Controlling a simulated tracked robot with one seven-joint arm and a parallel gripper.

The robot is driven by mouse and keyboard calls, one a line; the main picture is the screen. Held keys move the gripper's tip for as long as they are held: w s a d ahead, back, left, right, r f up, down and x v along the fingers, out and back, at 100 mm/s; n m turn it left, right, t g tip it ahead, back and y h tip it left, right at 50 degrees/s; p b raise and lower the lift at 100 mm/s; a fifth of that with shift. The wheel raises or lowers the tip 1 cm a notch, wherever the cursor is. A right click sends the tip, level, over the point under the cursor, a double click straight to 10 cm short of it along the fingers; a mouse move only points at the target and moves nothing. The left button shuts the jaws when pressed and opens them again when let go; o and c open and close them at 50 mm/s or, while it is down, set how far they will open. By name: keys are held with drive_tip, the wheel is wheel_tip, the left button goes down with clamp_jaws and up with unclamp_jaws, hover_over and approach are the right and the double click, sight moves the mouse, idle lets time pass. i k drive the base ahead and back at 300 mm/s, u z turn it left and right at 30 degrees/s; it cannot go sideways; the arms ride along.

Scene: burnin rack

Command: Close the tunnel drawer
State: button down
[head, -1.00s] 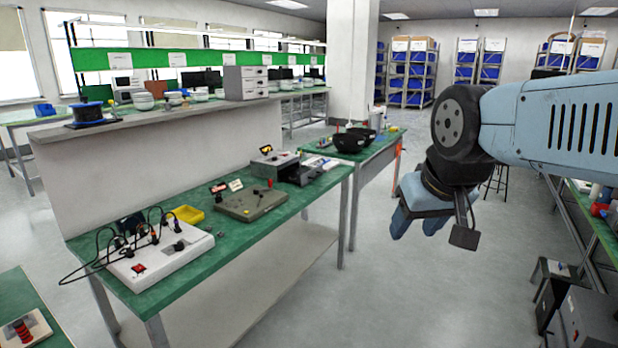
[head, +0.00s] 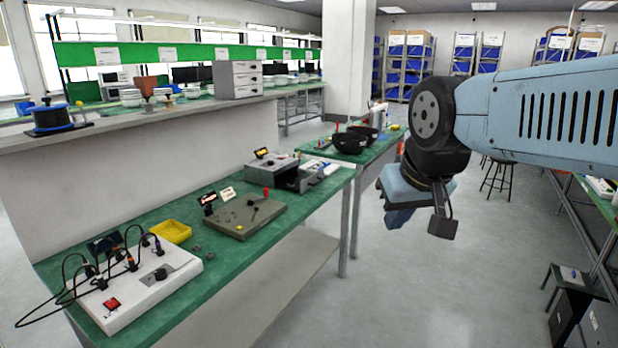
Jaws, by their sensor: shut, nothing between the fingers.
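A grey metal box (head: 264,163) with a dark, tray-like front part (head: 299,179) stands near the far right end of the green bench. The front part sticks out from the box towards the right, like a pulled-out drawer; I cannot be sure it is the tunnel drawer. My gripper (head: 399,217) hangs in the air to the right of the bench, pointing down. It is shut and empty, well apart from the grey box.
The green bench (head: 230,260) also holds a white panel with black cables (head: 140,295), a yellow tray (head: 172,231) and a grey-brown unit (head: 245,215). Black bowls (head: 350,142) stand on the bench behind. The aisle floor (head: 420,290) is mostly clear; a low black stand is at right.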

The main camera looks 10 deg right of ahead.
sight(301, 183)
drive_tip(key=z, duration=0.05)
drive_tip(key=i, duration=1.7)
drive_tip(key=z, duration=0.2)
